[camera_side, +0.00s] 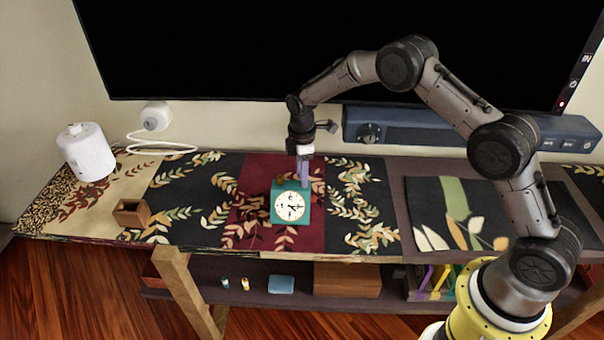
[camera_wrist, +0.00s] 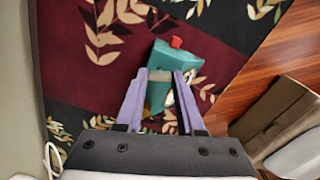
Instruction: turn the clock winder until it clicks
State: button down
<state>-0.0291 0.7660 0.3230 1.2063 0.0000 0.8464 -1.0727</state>
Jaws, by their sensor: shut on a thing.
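The teal clock (camera_side: 277,214) with a round white dial (camera_side: 290,206) stands on the dark red part of the table runner. In the wrist view, the clock's teal body (camera_wrist: 203,50) has a red button (camera_wrist: 176,42) on top. My gripper (camera_side: 304,182) points down at the clock's back edge. Its purple fingers (camera_wrist: 160,76) are closed on a small grey and yellow part (camera_wrist: 156,94) behind the clock, which appears to be the winder. The fingers hide much of this part, and the side view does not show it.
A small brown open box (camera_side: 131,213) and a white cylinder (camera_side: 86,152) stand on the left of the table. A blue-grey bar (camera_side: 420,126) lies behind, under a large black screen (camera_side: 300,50). The runner around the clock is mostly clear.

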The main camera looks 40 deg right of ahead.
jog(key=m, duration=1)
jog(key=shift+r+m, duration=0.1)
jog(key=shift+m, duration=0.2)
jog(key=m, duration=1)
dwell(0.5)
jog(key=c, duration=0.5)
grip_release()
